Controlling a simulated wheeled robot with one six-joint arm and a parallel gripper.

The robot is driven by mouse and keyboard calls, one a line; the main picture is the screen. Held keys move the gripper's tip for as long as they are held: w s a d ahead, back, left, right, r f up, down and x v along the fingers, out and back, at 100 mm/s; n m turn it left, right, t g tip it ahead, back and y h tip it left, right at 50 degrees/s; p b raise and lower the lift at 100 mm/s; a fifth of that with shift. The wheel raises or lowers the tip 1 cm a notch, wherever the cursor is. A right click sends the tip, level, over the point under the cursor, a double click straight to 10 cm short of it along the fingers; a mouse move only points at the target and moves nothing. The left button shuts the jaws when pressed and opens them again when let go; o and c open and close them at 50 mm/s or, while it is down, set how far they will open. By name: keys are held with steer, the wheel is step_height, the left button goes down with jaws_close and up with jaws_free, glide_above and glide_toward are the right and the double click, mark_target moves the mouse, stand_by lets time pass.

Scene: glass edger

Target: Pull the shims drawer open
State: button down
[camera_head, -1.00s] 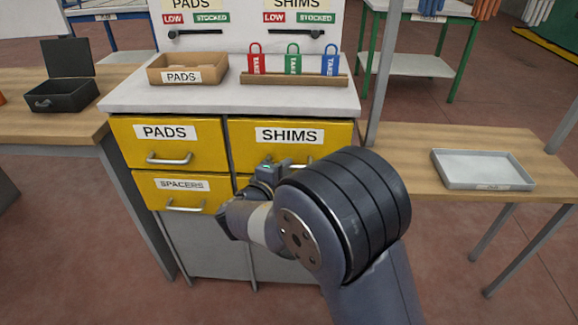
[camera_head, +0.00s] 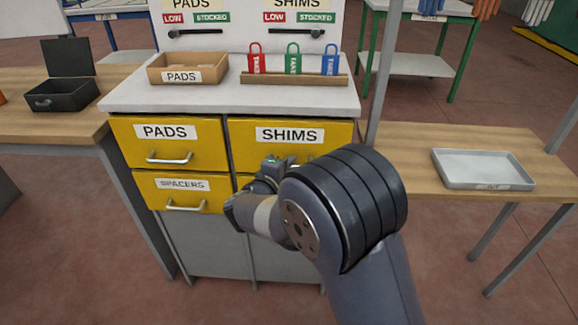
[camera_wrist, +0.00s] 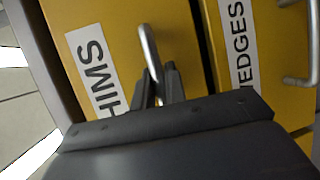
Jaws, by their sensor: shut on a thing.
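The yellow shims drawer (camera_head: 245,142) is at the top right of the cabinet, with a white SHIMS label. In the head view its front looks flush with the pads drawer (camera_head: 125,140). In the wrist view the shims drawer front (camera_wrist: 110,22) is close, with its metal bar handle (camera_wrist: 148,45) between my two fingers. My gripper (camera_wrist: 158,88) is shut on that handle. In the head view my gripper (camera_head: 277,165) is in front of the shims drawer, and my arm hides much of the handle and the drawer below.
The spacers drawer (camera_head: 150,195) is below the pads drawer. The wedges drawer (camera_wrist: 222,85) adjoins the shims drawer. The countertop (camera_head: 130,98) holds a pads bin (camera_head: 160,78) and coloured tags on a wooden rack (camera_head: 290,81). A grey tray (camera_head: 485,165) lies on the right table.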

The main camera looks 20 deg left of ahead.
steer(key=s+d+b, duration=0.3)
steer(key=s+b, duration=0.1)
steer(key=s, duration=0.8)
steer(key=s+d+b, duration=0.2)
steer(key=s+b, duration=0.2)
steer(key=s, duration=0.8)
steer(key=shift+d, duration=0.4)
steer(key=c, duration=1.7)
jaws_free()
steer(key=p+v, duration=0.1)
steer(key=v, duration=0.9)
steer(key=shift+s+a+r, duration=0.1)
steer(key=shift+s, duration=0.25)
steer(key=shift+w, duration=0.1)
steer(key=b+x, duration=0.1)
steer(key=x, duration=1)
